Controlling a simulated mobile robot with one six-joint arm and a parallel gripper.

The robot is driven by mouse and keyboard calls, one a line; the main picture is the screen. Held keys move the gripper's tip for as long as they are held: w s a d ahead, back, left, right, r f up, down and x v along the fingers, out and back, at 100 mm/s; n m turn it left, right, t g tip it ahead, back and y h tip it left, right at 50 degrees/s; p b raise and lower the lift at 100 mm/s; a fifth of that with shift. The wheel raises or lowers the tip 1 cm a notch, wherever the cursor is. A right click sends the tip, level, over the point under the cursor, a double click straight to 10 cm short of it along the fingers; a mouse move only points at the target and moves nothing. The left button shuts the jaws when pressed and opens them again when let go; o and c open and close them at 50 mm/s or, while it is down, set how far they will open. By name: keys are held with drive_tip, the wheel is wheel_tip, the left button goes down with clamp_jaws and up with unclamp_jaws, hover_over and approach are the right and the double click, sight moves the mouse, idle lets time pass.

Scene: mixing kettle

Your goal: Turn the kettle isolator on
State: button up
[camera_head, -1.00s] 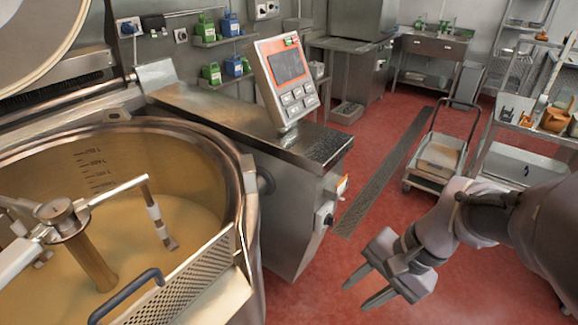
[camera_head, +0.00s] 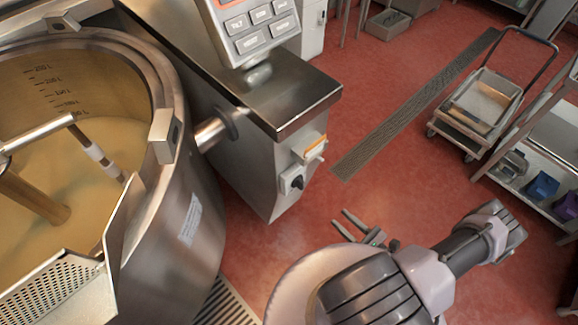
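The kettle isolator appears to be the black rotary knob on a pale plate (camera_head: 291,180), on the end face of the steel control cabinet (camera_head: 250,165). Its exact turn position is too small to read. My gripper (camera_head: 346,224) is over the red floor, to the right of and below the knob in the picture. Its two fingers are apart with nothing between them, and it does not touch the cabinet. The kettle (camera_head: 185,215) stands left of the cabinet, holding a yellowish liquid.
An orange-and-white fitting (camera_head: 313,147) sticks out just above the knob. A keypad panel (camera_head: 252,25) stands on the cabinet top. A trolley (camera_head: 480,105) and a steel shelf rack (camera_head: 530,150) stand at the right. Red floor is clear around the gripper.

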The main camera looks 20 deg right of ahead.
sight(303, 186)
drive_tip(key=p+x, duration=0.1)
drive_tip(key=x, duration=1.5)
drive_tip(key=shift+w+a, duration=0.15)
clamp_jaws()
drive_tip(key=m+b, duration=0.3)
drive_tip(key=m, duration=0.2)
drive_tip(key=f+m+b, duration=0.1)
drive_tip(key=m+b, duration=0.2)
drive_tip(key=m, duration=0.3)
drive_tip(key=m+b, duration=0.3)
drive_tip(key=m, duration=0.2)
drive_tip(key=shift+w+d+f+m, duration=0.15)
drive_tip(key=shift+d+m, duration=0.1)
drive_tip(key=shift+m, duration=0.05)
drive_tip(key=shift+c, duration=1.8)
unclamp_jaws()
drive_tip(key=shift+r+m, duration=0.25)
drive_tip(key=shift+m, duration=0.25)
drive_tip(key=o, duration=0.4)
drive_tip(key=shift+r, duration=0.15)
